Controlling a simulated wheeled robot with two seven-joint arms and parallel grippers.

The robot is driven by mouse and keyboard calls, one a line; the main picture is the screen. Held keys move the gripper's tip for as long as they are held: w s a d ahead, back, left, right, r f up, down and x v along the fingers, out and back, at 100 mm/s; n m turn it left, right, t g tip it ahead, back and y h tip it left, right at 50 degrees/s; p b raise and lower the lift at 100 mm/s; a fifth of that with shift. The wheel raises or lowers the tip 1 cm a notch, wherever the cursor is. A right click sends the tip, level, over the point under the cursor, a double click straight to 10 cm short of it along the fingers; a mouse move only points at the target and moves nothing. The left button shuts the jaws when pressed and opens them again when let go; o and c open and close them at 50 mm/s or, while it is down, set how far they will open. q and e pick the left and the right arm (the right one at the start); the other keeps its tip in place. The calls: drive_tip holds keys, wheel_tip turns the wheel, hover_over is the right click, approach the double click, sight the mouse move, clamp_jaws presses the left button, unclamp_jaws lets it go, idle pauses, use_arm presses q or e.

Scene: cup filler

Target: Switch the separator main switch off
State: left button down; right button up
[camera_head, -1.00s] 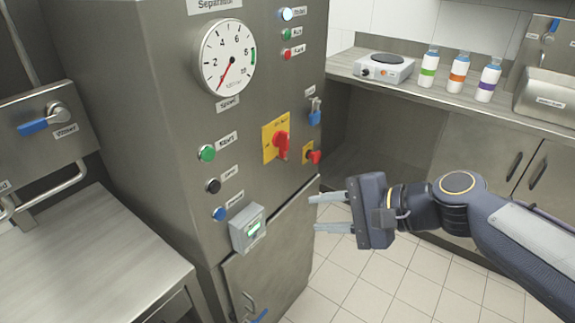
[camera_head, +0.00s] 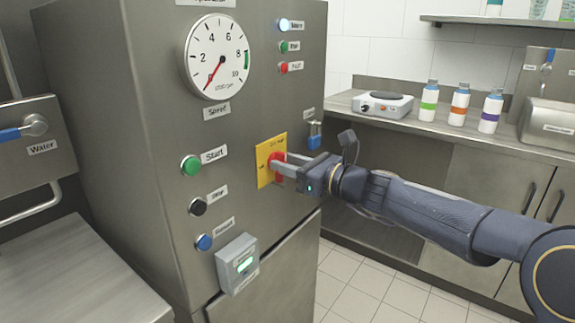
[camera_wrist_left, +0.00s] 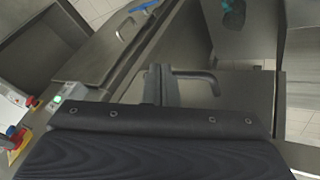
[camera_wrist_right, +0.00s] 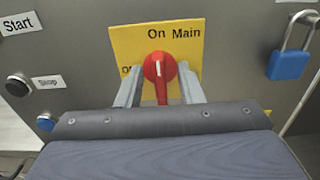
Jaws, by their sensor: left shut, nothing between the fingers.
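The main switch is a red rotary knob (camera_wrist_right: 158,68) on a yellow plate (camera_wrist_right: 183,37) marked "On Main". Its grip stands about vertical, under the word "On"; the lettering at the left is partly hidden. In the head view the yellow plate (camera_head: 264,172) is on the separator's front, with the knob mostly behind the fingers. My right gripper (camera_wrist_right: 160,88) is open, one finger on each side of the knob, with gaps visible. It also shows in the head view (camera_head: 285,166). My left gripper (camera_wrist_left: 159,82) shows only in the left wrist view, shut and empty.
A blue padlock (camera_wrist_right: 289,62) hangs to the right of the plate. Start (camera_head: 191,165), black (camera_head: 198,207) and blue (camera_head: 204,242) buttons are at its left, above a grey box (camera_head: 237,263). Bottles (camera_head: 459,104) and a hotplate (camera_head: 382,103) stand on the back counter.

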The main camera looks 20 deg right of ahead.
drive_tip(key=shift+w+a, duration=0.15)
drive_tip(key=shift+c, duration=0.3)
clamp_jaws()
drive_tip(key=shift+s+a+f+n+b, duration=0.1)
drive_tip(key=shift+n+b, duration=2.3)
drive_tip(key=shift+n, duration=0.55)
drive_tip(key=shift+s+a+f+n+b, duration=0.1)
drive_tip(key=shift+f+n+b, duration=0.05)
drive_tip(key=shift+n+b, duration=2.55)
drive_tip(key=shift+f+n+b, duration=0.1)
drive_tip(key=shift+n+b, duration=1.95)
drive_tip(key=shift+n, duration=1.2)
